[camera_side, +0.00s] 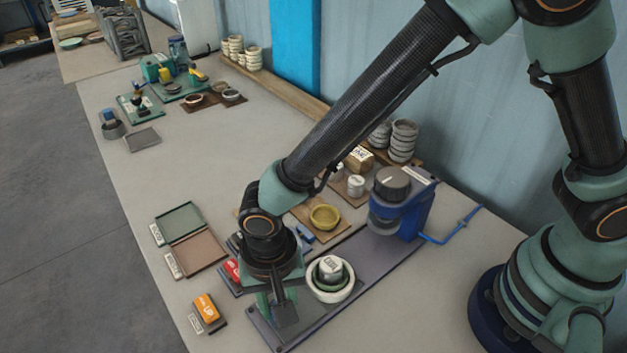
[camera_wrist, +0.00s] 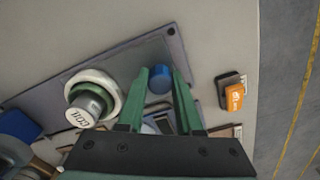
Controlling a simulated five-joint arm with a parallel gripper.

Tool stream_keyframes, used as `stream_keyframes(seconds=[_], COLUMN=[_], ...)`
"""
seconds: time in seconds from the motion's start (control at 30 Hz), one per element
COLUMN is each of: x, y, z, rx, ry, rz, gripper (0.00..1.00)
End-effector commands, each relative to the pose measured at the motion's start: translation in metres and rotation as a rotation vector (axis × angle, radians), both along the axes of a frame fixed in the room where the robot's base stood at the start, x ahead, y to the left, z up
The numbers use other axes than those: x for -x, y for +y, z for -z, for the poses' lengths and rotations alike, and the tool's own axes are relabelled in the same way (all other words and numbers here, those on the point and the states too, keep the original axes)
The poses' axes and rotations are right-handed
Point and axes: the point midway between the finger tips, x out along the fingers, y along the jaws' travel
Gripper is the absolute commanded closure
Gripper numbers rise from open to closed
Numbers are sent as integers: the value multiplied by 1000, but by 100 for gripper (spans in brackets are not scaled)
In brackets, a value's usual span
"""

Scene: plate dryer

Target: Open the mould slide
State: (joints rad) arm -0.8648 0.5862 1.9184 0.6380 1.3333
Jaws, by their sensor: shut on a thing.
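A blue round knob (camera_wrist: 160,80) stands between my gripper's two green fingertips (camera_wrist: 160,73) in the wrist view. I take it as the handle of the mould slide; the slide's own body and how far open it is cannot be made out. In the side view my gripper (camera_side: 277,303) points down over the near end of a dark baseplate (camera_side: 371,263), and it hides the knob. A round mould, with a white outer ring (camera_side: 331,293), a green inner ring and a labelled grey cylinder (camera_side: 330,268), sits on the baseplate just right of my gripper.
A blue press (camera_side: 408,211) stands at the baseplate's far end. An orange block (camera_side: 206,307) lies to the left, near the bench edge, with a green and brown two-part tray (camera_side: 190,238) behind it. A yellow bowl (camera_side: 324,216) is behind the mould. The bench's left strip is partly clear.

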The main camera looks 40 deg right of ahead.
Motion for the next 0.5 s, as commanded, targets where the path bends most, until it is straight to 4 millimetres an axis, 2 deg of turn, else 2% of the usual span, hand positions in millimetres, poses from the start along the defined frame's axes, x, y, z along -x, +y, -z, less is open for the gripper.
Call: stream_keyframes(seconds=[0.1,0.4,0.43,0.5], x=[0,0,-1,0], y=[8,9,9,9], z=[0,0,0,0], rx=[-2,-2,-2,-2], ry=[-2,-2,-2,-2], rz=[1,3,3,3], gripper=[100,100,58,35])
